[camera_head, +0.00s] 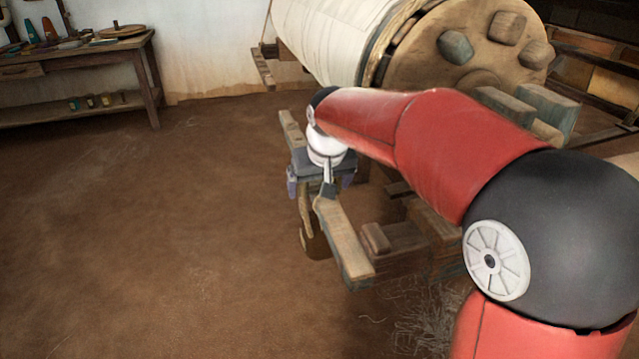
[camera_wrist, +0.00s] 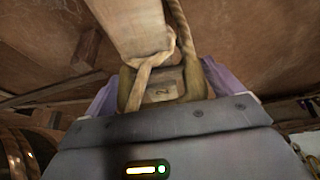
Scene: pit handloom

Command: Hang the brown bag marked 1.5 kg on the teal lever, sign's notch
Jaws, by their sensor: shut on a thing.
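My gripper (camera_head: 321,182) is over the end of the wooden frame, its purple fingers on either side. In the wrist view it is shut on an olive-brown bag (camera_wrist: 194,82) with a pale tag (camera_wrist: 162,91). The tag's mark looks like a 2, partly hidden; I cannot read 1.5 kg. A rope loop rises from the bag beside a pale wooden bar (camera_wrist: 131,25); whether it bears on the bar is unclear. In the head view, a pale bar (camera_head: 343,240) slants below my gripper, and a brown rounded shape (camera_head: 313,239) shows beneath. No teal lever, sign or notch can be told clearly.
A large wooden drum (camera_head: 420,45) with cloth (camera_head: 325,35) stands behind my arm. Wooden blocks (camera_head: 405,245) lie right of the bar. A workbench (camera_head: 90,60) stands at the far left. The earthen floor (camera_head: 150,230) at left is clear.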

